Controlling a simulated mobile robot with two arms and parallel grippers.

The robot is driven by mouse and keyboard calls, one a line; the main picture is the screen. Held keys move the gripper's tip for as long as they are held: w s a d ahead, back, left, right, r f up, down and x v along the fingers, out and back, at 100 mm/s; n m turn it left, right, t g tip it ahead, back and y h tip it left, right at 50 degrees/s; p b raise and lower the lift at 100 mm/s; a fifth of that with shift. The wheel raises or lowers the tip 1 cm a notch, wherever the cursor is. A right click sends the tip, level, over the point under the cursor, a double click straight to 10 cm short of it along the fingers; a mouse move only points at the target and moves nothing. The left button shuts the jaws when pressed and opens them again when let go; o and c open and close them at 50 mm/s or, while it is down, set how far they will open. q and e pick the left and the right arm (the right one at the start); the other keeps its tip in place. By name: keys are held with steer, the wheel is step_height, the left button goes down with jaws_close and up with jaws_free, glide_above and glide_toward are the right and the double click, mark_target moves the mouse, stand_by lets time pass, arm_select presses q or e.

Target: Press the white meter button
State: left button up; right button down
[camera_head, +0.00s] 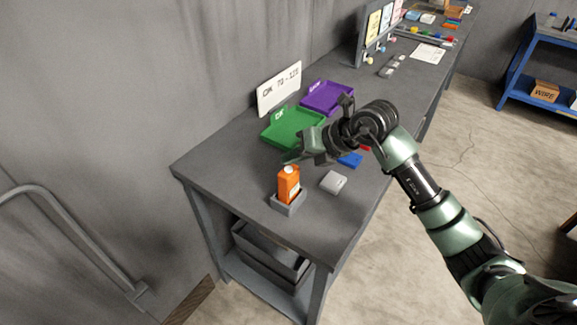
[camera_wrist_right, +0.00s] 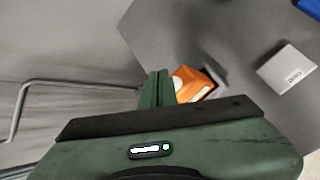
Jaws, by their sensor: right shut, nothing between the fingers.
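The orange meter (camera_head: 289,185) stands upright in a small grey holder (camera_head: 290,207) near the front of the table. A pale white round spot (camera_head: 288,170), which looks like its button, shows at the meter's top. My right gripper (camera_head: 291,158) is shut and empty, with its tips just above the meter's top; I cannot tell whether they touch. In the right wrist view the shut fingers (camera_wrist_right: 160,76) lie just left of the orange meter (camera_wrist_right: 197,86) and hide part of its white area. My left gripper is not in view.
A grey block (camera_head: 333,182) and a blue block (camera_head: 351,160) lie right of the meter. A green tray (camera_head: 292,128), a purple tray (camera_head: 327,97) and a white sign (camera_head: 279,88) are behind. A wall runs along the table's left. The table's front left corner is clear.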

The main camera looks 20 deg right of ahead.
mark_target(292, 171)
step_height(292, 171, up, 6)
steer(key=p, duration=0.4)
stand_by(0.3)
stand_by(1.0)
